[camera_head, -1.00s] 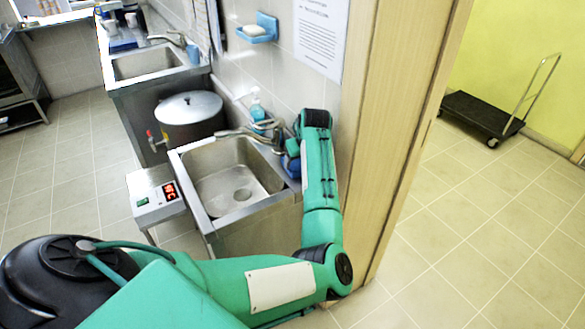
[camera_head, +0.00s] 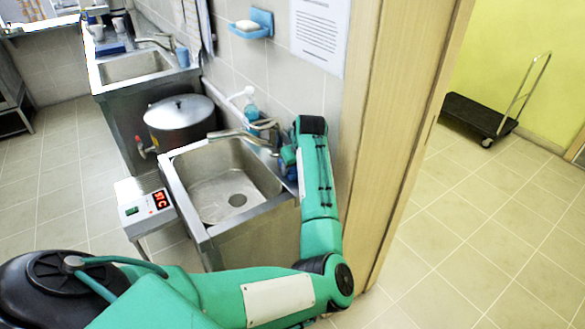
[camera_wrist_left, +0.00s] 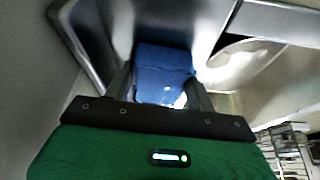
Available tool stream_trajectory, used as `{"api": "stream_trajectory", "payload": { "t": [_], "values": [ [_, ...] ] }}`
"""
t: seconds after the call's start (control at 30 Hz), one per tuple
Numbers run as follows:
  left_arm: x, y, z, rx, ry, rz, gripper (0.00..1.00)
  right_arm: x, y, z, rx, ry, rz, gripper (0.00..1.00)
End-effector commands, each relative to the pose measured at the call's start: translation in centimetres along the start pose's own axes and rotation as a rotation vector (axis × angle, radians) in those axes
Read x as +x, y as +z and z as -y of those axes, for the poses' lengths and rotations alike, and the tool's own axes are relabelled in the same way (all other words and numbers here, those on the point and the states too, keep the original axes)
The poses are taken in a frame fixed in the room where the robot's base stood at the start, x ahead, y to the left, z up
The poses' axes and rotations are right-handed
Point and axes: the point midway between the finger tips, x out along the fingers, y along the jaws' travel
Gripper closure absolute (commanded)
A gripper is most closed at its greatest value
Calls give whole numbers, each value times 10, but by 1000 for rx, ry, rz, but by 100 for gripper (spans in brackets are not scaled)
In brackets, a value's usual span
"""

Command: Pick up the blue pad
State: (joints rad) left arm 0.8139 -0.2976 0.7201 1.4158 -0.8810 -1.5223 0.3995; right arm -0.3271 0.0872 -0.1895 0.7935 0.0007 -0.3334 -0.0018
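The blue pad (camera_wrist_left: 163,72) shows in the left wrist view, just ahead of my left gripper (camera_wrist_left: 163,92) and lined up between its two fingers. The fingers are spread apart, with a bright gap beside the right one near the pad's lower corner. I cannot tell whether either finger touches the pad. In the head view my left gripper (camera_head: 289,158) is mostly hidden by my green arm, at the right rim of the near sink (camera_head: 222,185). The pad cannot be made out clearly there. My right gripper is not in view.
A faucet (camera_head: 245,137) and a soap bottle (camera_head: 250,108) stand close beside my left gripper. A lidded stockpot (camera_head: 180,122) and a control box (camera_head: 144,200) are to the left. The wooden door frame (camera_head: 385,130) is close on the right.

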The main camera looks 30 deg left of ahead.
Motion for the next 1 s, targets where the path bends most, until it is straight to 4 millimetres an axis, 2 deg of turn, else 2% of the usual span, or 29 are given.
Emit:
{"api": "stream_trajectory", "payload": {
  "t": [0.27,0.43,0.57,0.9,1.0],
  "values": [
    [0,0,1,0,0,-1,70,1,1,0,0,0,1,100],
    [-9,-4,4,-2,1,-3,70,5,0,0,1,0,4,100],
    [-29,-13,3,-1,2,-4,70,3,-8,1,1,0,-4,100],
    [-110,-47,4,-2,2,-5,70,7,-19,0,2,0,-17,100],
    [-106,-42,25,-4,-2,-1,70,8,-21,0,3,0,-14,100]
  ]
}}
